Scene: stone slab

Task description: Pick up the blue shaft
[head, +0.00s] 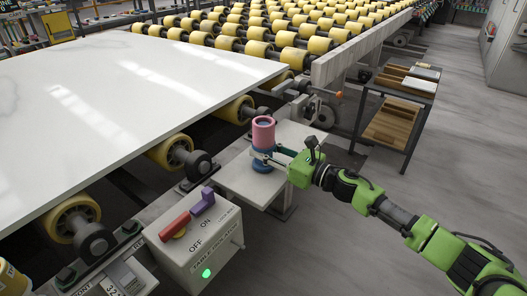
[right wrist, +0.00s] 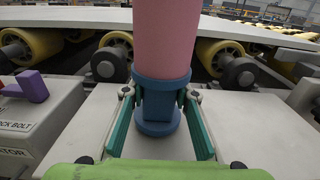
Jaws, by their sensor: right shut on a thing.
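The blue shaft (head: 262,167) stands upright on a light grey plate (head: 243,181) beside the slab in the head view. It has a wide blue collar and a round blue foot, and a pink cylinder (head: 263,132) sits on top of it. In the right wrist view the blue shaft (right wrist: 158,103) is between the teal fingers, with the pink cylinder (right wrist: 166,35) rising out of frame. My right gripper (head: 264,156) is shut on the blue shaft below its collar. I cannot tell whether the foot touches the plate. My left gripper is not in view.
A white stone slab (head: 130,85) lies on yellow rollers to the left. A grey switch box (head: 205,240) with red and purple levers stands in front of the plate. A cart (head: 397,105) with wooden shelves stands behind my right arm. The floor at right is clear.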

